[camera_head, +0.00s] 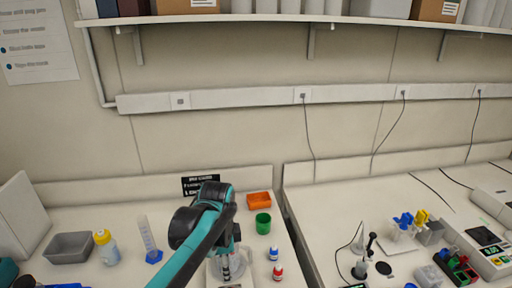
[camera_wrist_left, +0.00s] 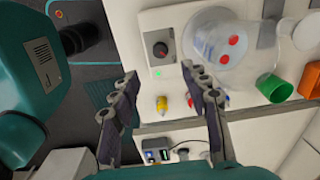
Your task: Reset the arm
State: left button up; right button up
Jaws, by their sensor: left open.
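My left arm, teal and black, reaches up from the bottom of the head view, with its gripper (camera_head: 226,264) pointing down and partly hidden behind the arm. In the left wrist view the two fingers of the gripper (camera_wrist_left: 160,74) are spread, with nothing between them. A clear flask (camera_wrist_left: 226,42) with red dots sits on a white shaker (camera_wrist_left: 158,28) with a black knob and a green light. The flask lies beyond the right finger in that view. Whether the finger touches it is not clear. My right gripper is not in view.
Around the arm on the bench stand a green cup (camera_head: 263,224), an orange tray (camera_head: 259,199), small blue-capped (camera_head: 273,254) and red-capped (camera_head: 278,273) bottles, a graduated cylinder (camera_head: 148,235), a yellow-capped bottle (camera_head: 106,247) and a grey bin (camera_head: 69,248). A shelf (camera_head: 270,18) runs above.

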pick_arm(q)
jog(key=s+a+f+n+t+b, duration=0.2)
jog(key=s+a+f+n+t, duration=0.1)
jog(key=s+n, duration=0.3)
jog(key=s+a+f+n+t+b, duration=0.1)
jog(key=s+a+f+n+t, duration=0.2)
jog(key=s+n, duration=0.3)
jog(key=a+n, duration=0.1)
jog(key=n, duration=0.2)
jog(key=shift+s+a+f+t+b, duration=0.35)
jog(key=shift+t, duration=0.05)
